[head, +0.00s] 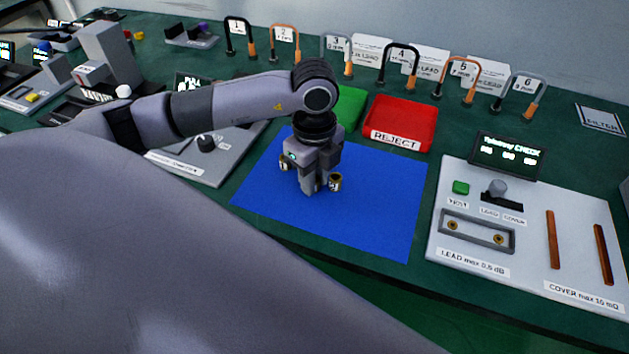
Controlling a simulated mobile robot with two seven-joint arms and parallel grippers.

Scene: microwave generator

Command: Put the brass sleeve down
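My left gripper (311,188) points down over the blue mat (385,215), near its upper middle. I cannot tell whether either brass piece touches the gripper. My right gripper is not in view.
A red REJECT tray (405,112) and a green tray (350,107) stand behind the mat. A grey test panel (530,235) is on the right, another panel (205,165) on the left. Numbered leads (400,57) line the back. The mat's right and front parts are clear.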

